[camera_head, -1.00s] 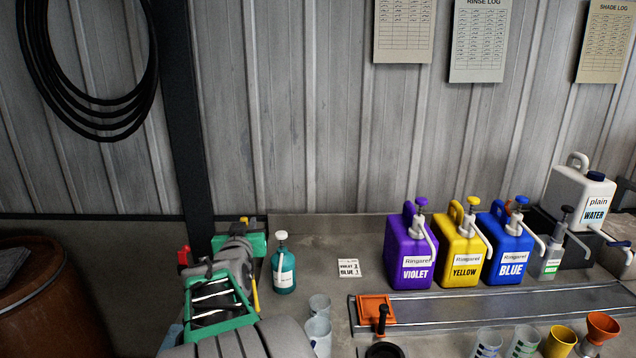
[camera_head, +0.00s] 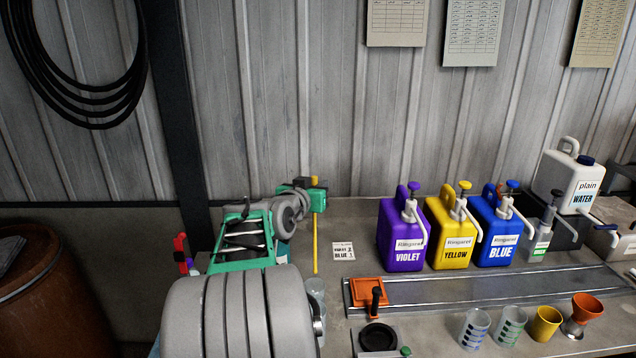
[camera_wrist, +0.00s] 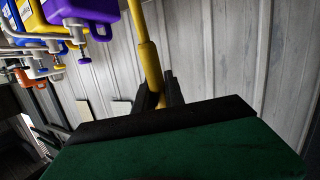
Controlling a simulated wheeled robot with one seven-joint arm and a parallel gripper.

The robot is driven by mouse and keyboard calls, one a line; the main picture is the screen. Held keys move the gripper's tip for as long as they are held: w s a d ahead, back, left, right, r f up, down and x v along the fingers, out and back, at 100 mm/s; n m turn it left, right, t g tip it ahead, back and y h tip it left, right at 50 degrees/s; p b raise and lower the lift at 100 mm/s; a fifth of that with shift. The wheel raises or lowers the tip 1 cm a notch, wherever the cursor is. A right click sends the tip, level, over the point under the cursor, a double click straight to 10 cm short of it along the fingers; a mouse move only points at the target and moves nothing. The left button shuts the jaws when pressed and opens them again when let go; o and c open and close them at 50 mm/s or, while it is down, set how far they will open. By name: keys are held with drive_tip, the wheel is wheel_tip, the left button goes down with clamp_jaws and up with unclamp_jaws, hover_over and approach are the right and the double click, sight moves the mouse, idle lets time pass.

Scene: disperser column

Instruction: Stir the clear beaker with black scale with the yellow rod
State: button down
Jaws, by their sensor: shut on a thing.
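My gripper (camera_head: 317,184) is shut on the yellow rod (camera_head: 315,243). The rod hangs nearly upright in front of the back wall, left of the violet jug. The wrist view also shows the rod (camera_wrist: 150,65) between the dark fingers (camera_wrist: 160,92). Two clear cups, one behind the other, stand below the rod, the back one here (camera_head: 316,289); my arm partly hides them. Two more clear beakers stand at the front right: one with a bluish-grey scale (camera_head: 473,329) and one with a greenish scale (camera_head: 511,325). I cannot tell which beaker has the black scale.
Violet (camera_head: 402,246), yellow (camera_head: 452,243) and blue (camera_head: 500,240) pump jugs line the back, with a white water jug (camera_head: 571,178) at right. A metal rail (camera_head: 480,290), an orange plate (camera_head: 368,291), a yellow cup (camera_head: 545,323) and an orange funnel (camera_head: 586,308) lie in front.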

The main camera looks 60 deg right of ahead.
wheel_tip(320, 180, down, 12)
drive_tip(key=a+b, duration=0.1)
drive_tip(key=b, duration=1)
drive_tip(key=shift+s+b, duration=0.3)
drive_tip(key=shift+a, duration=0.2)
